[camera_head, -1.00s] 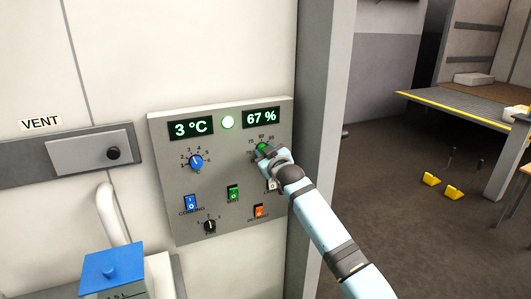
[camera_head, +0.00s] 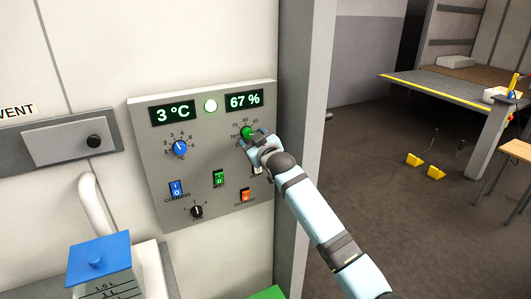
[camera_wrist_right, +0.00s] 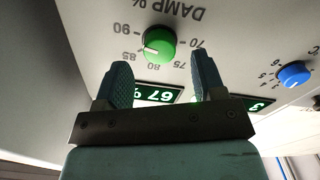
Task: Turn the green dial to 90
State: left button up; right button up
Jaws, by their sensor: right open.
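The green dial (camera_head: 247,131) is at the upper right of the grey control panel (camera_head: 215,187), under a display (camera_head: 244,100) reading 67 %. My right gripper (camera_head: 256,138) is at the dial and partly covers it and its scale. In the right wrist view, which is upside down, the green dial (camera_wrist_right: 159,42) sits just beyond and between the fingertips of my open right gripper (camera_wrist_right: 160,60), with a gap on each side. The dial's white mark points left, between the 85 and 90 labels of the DAMP % scale. My left gripper is out of view.
A blue dial (camera_head: 180,148) and a display reading 3 °C (camera_head: 173,112) are on the panel's left. Rocker switches and a black knob (camera_head: 197,211) sit below. A grey post (camera_head: 300,75) stands right of the panel. A blue-lidded container (camera_head: 100,262) is at lower left.

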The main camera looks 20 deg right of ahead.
jog(key=s+d+b, duration=0.1)
jog(key=s+d, duration=0.1)
jog(key=s, duration=0.8)
jog(key=shift+s, duration=0.35)
jog(key=s+f+m+g+p, duration=0.1)
jog(key=s+f+g, duration=0.1)
jog(key=s+f, duration=0.65)
jog(key=s+f+m+g, duration=0.1)
jog(key=s+f, duration=0.5)
jog(key=f, duration=0.5)
jog(key=s+f+g, duration=0.1)
jog(key=s+f, duration=0.3)
jog(key=s, duration=0.4)
jog(key=s+f+m+g+p, duration=0.1)
jog(key=s+f, duration=0.4)
jog(key=s, duration=0.4)
jog(key=s+f+g+p, duration=0.1)
jog(key=s+f, duration=0.4)
jog(key=s, duration=0.3)
jog(key=shift+s+a+m+g, duration=0.2)
jog(key=shift+m+g, duration=0.1)
jog(key=shift+m, duration=0.1)
jog(key=shift+f, duration=0.1)
